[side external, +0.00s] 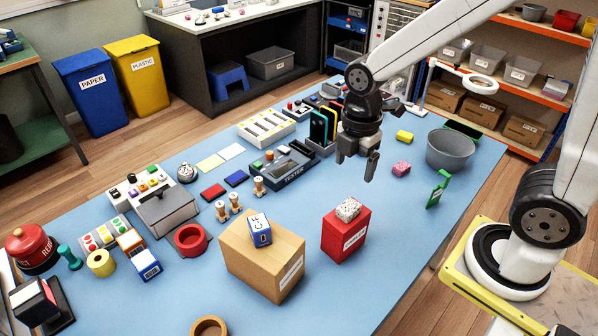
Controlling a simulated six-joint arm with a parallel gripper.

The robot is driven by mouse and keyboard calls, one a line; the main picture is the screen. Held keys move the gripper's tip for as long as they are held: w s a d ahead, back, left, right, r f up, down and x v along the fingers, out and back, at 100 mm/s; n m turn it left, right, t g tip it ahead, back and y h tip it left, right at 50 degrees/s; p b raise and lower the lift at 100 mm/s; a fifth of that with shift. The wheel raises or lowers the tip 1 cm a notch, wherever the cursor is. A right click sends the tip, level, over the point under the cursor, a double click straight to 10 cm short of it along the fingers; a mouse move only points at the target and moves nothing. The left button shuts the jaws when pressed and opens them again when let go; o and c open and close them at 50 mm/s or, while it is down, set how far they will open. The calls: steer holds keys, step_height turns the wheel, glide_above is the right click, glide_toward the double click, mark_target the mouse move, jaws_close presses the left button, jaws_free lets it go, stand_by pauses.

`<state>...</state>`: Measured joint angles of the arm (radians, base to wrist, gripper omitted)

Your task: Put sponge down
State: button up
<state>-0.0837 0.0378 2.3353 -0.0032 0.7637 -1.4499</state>
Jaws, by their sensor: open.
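My gripper (356,163) is open, fingers pointing down, and appears empty above the blue table. A pink speckled block (401,168) that looks like a sponge lies on the table to the right of the gripper, apart from it. A plain yellow block (404,136) lies behind the pink one; I cannot tell whether it is also a sponge. A grey speckled lump (348,208) sits on top of a red box (346,237) in front of the gripper.
A grey round tub (450,149) and a green phone stand (438,189) stand to the right. Upright phones in a rack (321,146) stand close left of the gripper. A cardboard-coloured box (262,265) with a blue carton stands front left. The table's front right is clear.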

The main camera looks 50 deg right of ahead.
steer(key=f+m, duration=0.1)
steer(key=m, duration=0.2)
steer(key=d+m+t, duration=0.1)
steer(key=m, duration=0.3)
steer(key=s+f+m, duration=0.1)
steer(key=m, duration=0.2)
steer(key=shift+d+f+m+t, duration=0.3)
steer(key=m, duration=0.3)
steer(key=shift+s+d+f, duration=0.2)
steer(key=shift+f, duration=0.1)
steer(key=m, duration=0.2)
steer(key=m+t, duration=0.1)
steer(key=m, duration=0.1)
steer(key=shift+s+d+f, duration=0.2)
steer(key=shift+d+f, duration=0.05)
steer(key=shift+f, duration=0.1)
